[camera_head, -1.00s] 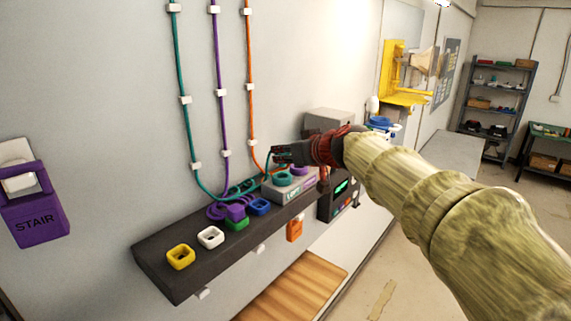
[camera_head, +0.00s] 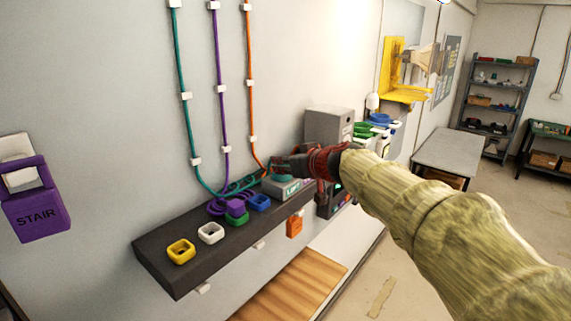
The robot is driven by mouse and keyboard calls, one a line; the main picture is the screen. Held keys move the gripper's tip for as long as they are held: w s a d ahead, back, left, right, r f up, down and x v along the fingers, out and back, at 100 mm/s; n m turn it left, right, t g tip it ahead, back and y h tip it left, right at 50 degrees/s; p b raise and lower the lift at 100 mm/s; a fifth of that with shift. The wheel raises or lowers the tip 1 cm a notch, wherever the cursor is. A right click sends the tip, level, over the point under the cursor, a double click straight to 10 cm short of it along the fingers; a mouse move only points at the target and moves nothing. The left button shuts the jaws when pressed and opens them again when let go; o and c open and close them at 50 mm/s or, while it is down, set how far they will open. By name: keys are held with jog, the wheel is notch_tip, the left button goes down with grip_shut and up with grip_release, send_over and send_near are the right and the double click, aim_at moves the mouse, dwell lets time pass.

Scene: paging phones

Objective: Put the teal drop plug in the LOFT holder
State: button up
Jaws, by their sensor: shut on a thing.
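The LOFT holder (camera_head: 284,189) is a grey box with a teal-lettered label, standing at the far right end of the dark wall shelf. The teal cable (camera_head: 183,110) comes down the wall and runs along the back of the shelf towards my gripper (camera_head: 279,165). My gripper is just above and behind the LOFT holder, low over its top. It is shut on what seems to be the teal drop plug at the cable's end. The plug itself is mostly hidden by the fingers and is too small to make out. I cannot tell whether it touches the holder.
The dark shelf (camera_head: 165,256) carries yellow (camera_head: 181,251), white (camera_head: 211,233), green (camera_head: 237,219) and blue (camera_head: 260,202) square pieces and a purple plug (camera_head: 236,207) with coiled cable. An orange piece (camera_head: 294,227) hangs below. A purple STAIR holder (camera_head: 37,211) is on the wall at left.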

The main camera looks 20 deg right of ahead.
jog(key=shift+f, duration=0.15)
jog(key=o, duration=1.2)
jog(key=shift+c, duration=0.2)
jog(key=shift+s+r+p, duration=0.15)
jog(key=shift+r+p, duration=0.4)
jog(key=shift+r, duration=0.05)
jog(key=b+v, duration=0.3)
jog(key=v, duration=0.8)
jog(key=shift+s+d, duration=0.15)
jog(key=shift+s, duration=0.2)
jog(key=shift+f, duration=0.15)
